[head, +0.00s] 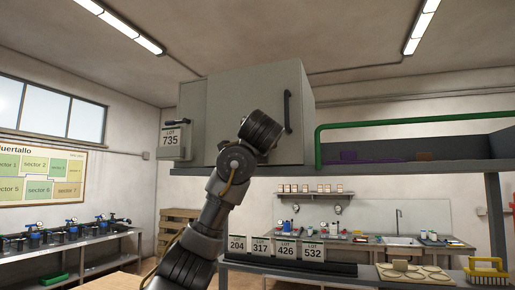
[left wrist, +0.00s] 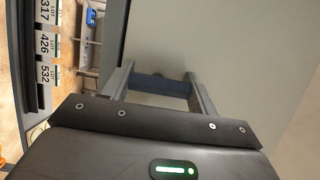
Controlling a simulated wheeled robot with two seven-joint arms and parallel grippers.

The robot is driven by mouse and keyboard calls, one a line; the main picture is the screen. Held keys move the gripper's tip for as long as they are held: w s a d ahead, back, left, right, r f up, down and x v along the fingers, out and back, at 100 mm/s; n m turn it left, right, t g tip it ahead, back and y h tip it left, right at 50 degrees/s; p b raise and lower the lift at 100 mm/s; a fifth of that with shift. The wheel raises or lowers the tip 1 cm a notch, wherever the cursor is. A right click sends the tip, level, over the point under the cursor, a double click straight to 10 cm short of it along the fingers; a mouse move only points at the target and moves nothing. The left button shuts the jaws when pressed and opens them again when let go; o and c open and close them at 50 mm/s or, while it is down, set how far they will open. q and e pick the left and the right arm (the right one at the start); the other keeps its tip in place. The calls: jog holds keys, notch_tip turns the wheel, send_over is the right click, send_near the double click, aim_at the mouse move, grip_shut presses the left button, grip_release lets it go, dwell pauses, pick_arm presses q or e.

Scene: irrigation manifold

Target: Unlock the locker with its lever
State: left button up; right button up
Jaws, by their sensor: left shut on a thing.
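The locker (head: 235,85) is a large grey cabinet on the high shelf, and its grey face also fills the upper right of the left wrist view (left wrist: 230,40). A dark upright handle (head: 288,110) is on the right of its front. My left arm reaches up in front of the locker, and its wrist hides the left gripper in the head view. In the left wrist view the left gripper (left wrist: 160,90) has its two fingers on a short dark-blue bar (left wrist: 155,83), apparently the lever. The rest of the lever is hidden. My right gripper is not in view.
A small grey box marked LOT 735 (head: 171,140) hangs at the locker's left. A green rail (head: 400,120) runs above the shelf at the right. Numbered lot cards (head: 286,250) stand below. Benches with tools line the walls.

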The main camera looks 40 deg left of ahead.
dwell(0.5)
pick_arm(q)
jog(key=o, duration=1)
jog(key=shift+s+d+f+b, duration=0.15)
jog(key=shift+s+d+b, duration=0.2)
jog(key=shift+b, duration=0.05)
jog(key=b+v, duration=0.4)
jog(key=v, duration=0.5)
jog(key=shift+s+d, duration=0.25)
jog(key=shift+s, duration=0.05)
jog(key=shift+r, duration=0.25)
